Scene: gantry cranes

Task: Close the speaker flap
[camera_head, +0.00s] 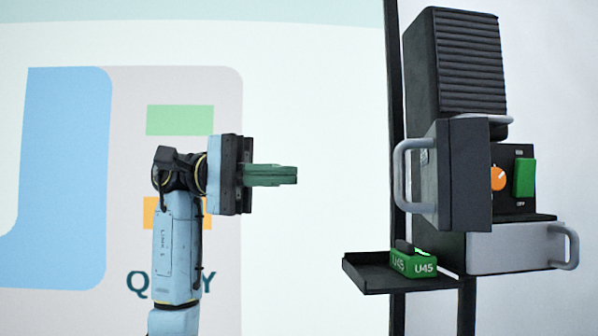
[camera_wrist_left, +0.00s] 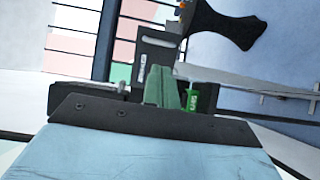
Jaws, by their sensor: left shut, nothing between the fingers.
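A dark control unit stands at the right of the head view. A thick black panel (camera_head: 464,176) with a silver handle (camera_head: 402,175) on its left face stands out from the unit. A ribbed black block (camera_head: 471,62) is above it, with another silver handle (camera_head: 490,118) at its lower edge. I cannot tell for sure which of these is the speaker flap. My left gripper (camera_head: 295,174) is shut and empty, left of the panel's handle and apart from it. Its green fingers also show in the left wrist view (camera_wrist_left: 166,90). My right gripper is not in view.
An orange knob (camera_head: 498,179) and a green switch (camera_head: 523,177) are on the unit's face. A grey drawer-like box (camera_head: 508,249) with a handle is below. A black shelf (camera_head: 368,277) holds a green U45 block (camera_head: 412,264). The space between gripper and handle is clear.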

